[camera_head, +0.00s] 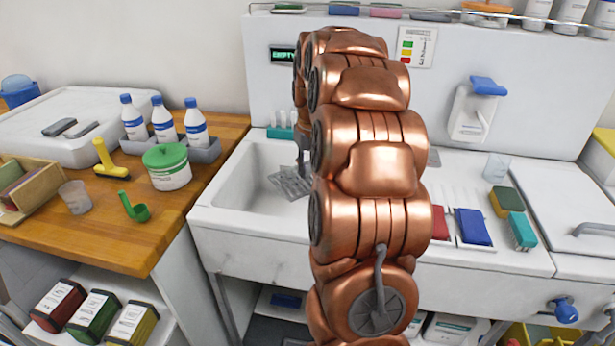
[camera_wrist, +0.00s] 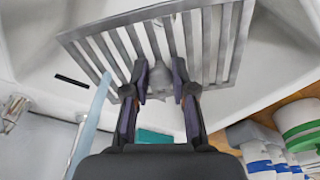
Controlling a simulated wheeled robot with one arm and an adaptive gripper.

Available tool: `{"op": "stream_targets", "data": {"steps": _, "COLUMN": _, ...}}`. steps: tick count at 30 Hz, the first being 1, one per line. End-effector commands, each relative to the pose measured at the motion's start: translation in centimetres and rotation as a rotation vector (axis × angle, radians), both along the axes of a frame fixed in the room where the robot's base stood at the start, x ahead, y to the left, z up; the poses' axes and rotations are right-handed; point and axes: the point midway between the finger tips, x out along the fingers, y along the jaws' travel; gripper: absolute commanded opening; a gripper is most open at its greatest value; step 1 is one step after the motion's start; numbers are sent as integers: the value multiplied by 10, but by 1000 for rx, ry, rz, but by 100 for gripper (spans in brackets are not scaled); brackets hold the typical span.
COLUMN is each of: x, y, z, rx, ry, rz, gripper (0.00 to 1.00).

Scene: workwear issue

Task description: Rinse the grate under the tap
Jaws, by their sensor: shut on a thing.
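The grate (camera_wrist: 232,45) is a grey metal rack of parallel bars. In the wrist view it spans the top, over the white basin. My gripper (camera_wrist: 163,88) is at its near edge, its two dark fingers shut on the grate. In the head view the grate (camera_head: 289,183) is tilted inside the sink (camera_head: 235,185). My copper arm covers its right side and most of the gripper. A pale blue strip (camera_wrist: 92,125) runs beside the grate's left corner in the wrist view. I cannot tell whether it is water. The tap is not clearly visible in the head view.
Left of the sink, the wooden counter (camera_head: 215,150) holds white bottles (camera_head: 164,125), a green-lidded tub (camera_head: 167,167) and a green scoop (camera_head: 135,207). Right of my arm are a blue block (camera_head: 472,226), sponges (camera_head: 507,199) and a clear cup (camera_head: 496,167). A display reads EMPTY (camera_head: 283,55).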

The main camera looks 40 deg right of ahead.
Motion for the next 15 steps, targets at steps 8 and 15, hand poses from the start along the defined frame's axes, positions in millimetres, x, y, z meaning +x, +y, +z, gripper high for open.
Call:
{"op": "stream_targets", "data": {"steps": 8, "x": 2, "y": 1, "z": 1, "rx": 0, "ry": -1, "rz": 0, "gripper": 0}}
{"op": "stream_targets", "data": {"steps": 15, "x": -2, "y": -2, "z": 0, "rx": -1, "ry": -1, "rz": -1, "gripper": 0}}
